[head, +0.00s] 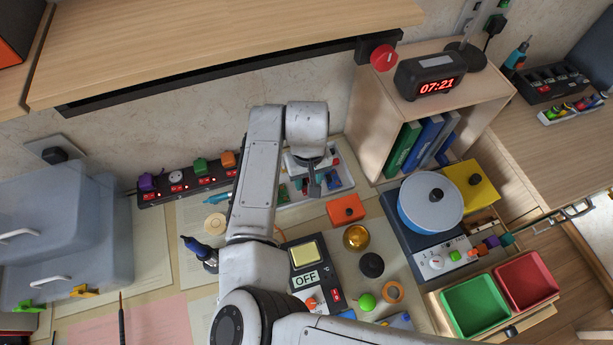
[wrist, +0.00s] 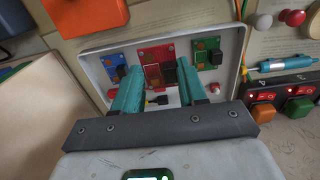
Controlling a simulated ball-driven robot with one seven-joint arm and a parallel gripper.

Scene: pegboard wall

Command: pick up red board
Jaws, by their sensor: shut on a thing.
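The red board (wrist: 152,56) is in the wrist view, between the two teal fingers of my gripper (wrist: 160,72). It has a dark block on its right part. My gripper is shut on it, at or just above the white tray (wrist: 92,76); I cannot tell whether the board is clear of the tray. A blue board (wrist: 114,60) is left of it and a green board (wrist: 207,52) right of it, both in the tray. In the head view my gripper (head: 313,187) is over the tray (head: 346,184), and my gripper hides much of the boards.
A power strip (head: 190,184) lies left of the tray. An orange box (head: 345,209) is close in front of it. A shelf with binders (head: 424,139) stands to the right. A blue pot (head: 431,208) is farther right, and a wide wooden shelf (head: 220,45) hangs above.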

